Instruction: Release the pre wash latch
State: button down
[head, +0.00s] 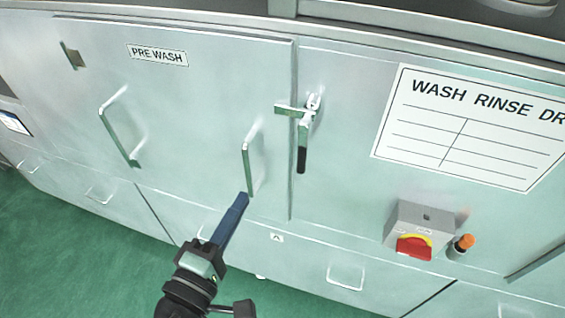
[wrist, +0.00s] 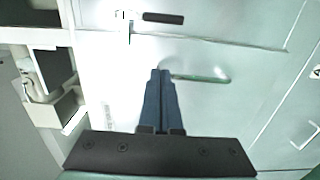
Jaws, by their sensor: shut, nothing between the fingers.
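The latch (head: 301,125) is a metal clamp with a black-gripped lever at the right edge of the door marked PRE WASH (head: 200,110). Its lever hangs down in the head view, and its metal plate reaches left onto the door edge. The latch also shows at the top of the wrist view (wrist: 128,20). My gripper (head: 243,197) has long blue fingers, shut and empty, below and left of the latch. In the wrist view the fingertips (wrist: 160,72) are apart from the latch, close to the door's right handle (head: 248,165). I cannot tell whether they touch that handle.
A second handle (head: 118,127) is on the left of the door. Right of the latch are a WASH RINSE sign (head: 470,125), a grey box with a red switch (head: 414,246) and an orange-topped knob (head: 463,245). Lower panels have handles. Green floor (head: 70,250) lies at lower left.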

jog(key=w+d+p, duration=0.5)
jog(key=w+d, duration=0.2)
jog(key=w, duration=0.2)
jog(key=shift+d, duration=0.2)
jog(key=shift+w, duration=0.1)
dwell(0.3)
jog(key=shift+d+f+n, duration=0.1)
jog(key=shift+n, duration=0.2)
jog(key=shift+s+d, duration=0.2)
jog(key=shift+s, duration=0.05)
